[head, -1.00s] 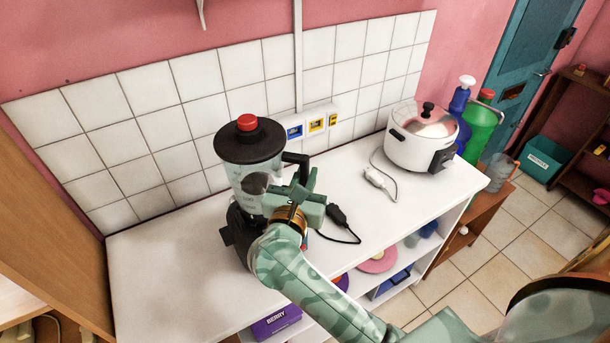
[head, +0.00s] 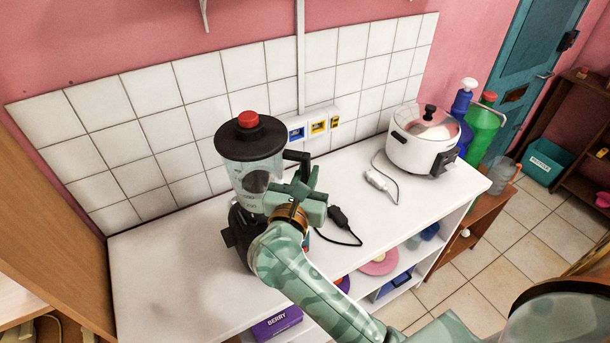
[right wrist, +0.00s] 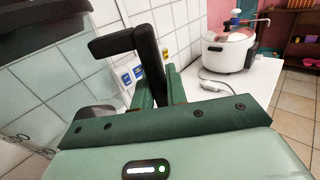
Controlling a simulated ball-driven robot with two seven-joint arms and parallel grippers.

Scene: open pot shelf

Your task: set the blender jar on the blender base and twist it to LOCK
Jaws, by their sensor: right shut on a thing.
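The blender jar (head: 245,177) is clear, with a black lid and a red cap. It stands about upright over the black blender base (head: 240,225) on the white counter. My right gripper (head: 297,187) is shut on the jar's black handle (head: 297,156), at the jar's right side. In the right wrist view the handle (right wrist: 148,62) stands between the two green fingers (right wrist: 158,92), and the jar wall (right wrist: 60,85) fills the left. My right gripper and arm hide part of the base, so I cannot tell whether the jar is fully seated or locked. My left gripper is not in view.
A white rice cooker (head: 412,150) stands at the counter's right end, beside blue (head: 461,110) and green (head: 482,130) bottles. A black plug and cord (head: 340,222) lie right of the base. The counter's left part (head: 160,270) is clear. A tiled wall (head: 150,140) stands behind.

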